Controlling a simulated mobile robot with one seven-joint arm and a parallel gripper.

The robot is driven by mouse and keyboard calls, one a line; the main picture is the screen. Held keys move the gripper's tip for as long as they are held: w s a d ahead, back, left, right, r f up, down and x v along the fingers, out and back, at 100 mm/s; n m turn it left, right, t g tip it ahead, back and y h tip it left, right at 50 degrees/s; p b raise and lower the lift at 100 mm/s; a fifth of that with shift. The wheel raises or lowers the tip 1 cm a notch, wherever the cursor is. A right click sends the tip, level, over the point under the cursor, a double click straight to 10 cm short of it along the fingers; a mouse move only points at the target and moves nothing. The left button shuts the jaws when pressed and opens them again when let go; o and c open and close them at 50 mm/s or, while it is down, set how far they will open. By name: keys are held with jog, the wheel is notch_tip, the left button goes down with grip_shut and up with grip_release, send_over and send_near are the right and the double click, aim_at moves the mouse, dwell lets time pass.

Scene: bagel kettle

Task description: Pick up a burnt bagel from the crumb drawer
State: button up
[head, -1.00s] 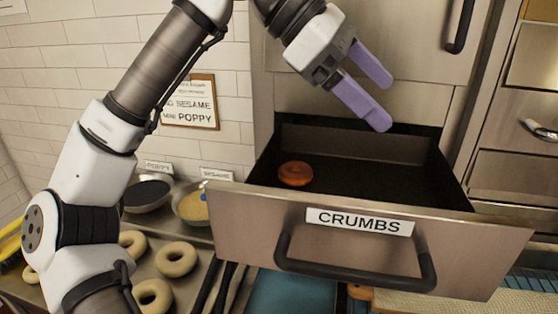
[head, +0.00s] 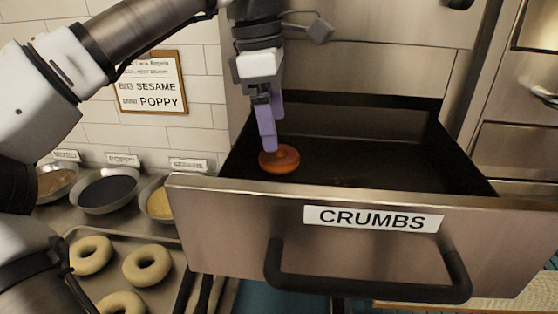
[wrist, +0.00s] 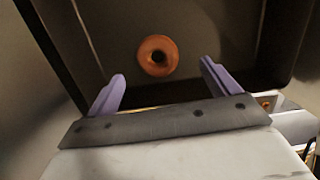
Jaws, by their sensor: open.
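A brown, ring-shaped bagel (head: 279,160) lies in the left part of the open crumb drawer (head: 350,250), which is labelled CRUMBS. In the wrist view the bagel (wrist: 158,56) lies on the dark drawer floor, ahead of the fingers and roughly midway between them. My gripper (head: 268,140) has purple fingers and points down over the bagel. It is open and empty, and its fingers (wrist: 163,84) are spread apart in the wrist view. In the head view the fingertips overlap the bagel's upper edge, so I cannot tell whether they touch it.
The drawer's front wall and black handle (head: 368,290) stand nearest. At left are bowls, including a dark poppy bowl (head: 106,190), and a tray of pale bagels (head: 147,265). A sign (head: 151,82) hangs on the tiled wall. The drawer's right side is clear.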

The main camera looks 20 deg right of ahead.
aim_at(279, 159)
jog(key=shift+w+d+f+p, duration=0.1)
jog(key=shift+d+f+p, duration=0.1)
jog(key=shift+f, duration=0.8)
jog(key=shift+s+d+f+p, duration=0.1)
jog(key=shift+f+p, duration=0.05)
jog(key=shift+f, duration=0.8)
jog(key=shift+w+d+f+p, duration=0.1)
jog(key=shift+d+f+p, duration=0.1)
jog(key=shift+f, duration=0.8)
jog(key=shift+a, duration=0.1)
jog(key=c, duration=1)
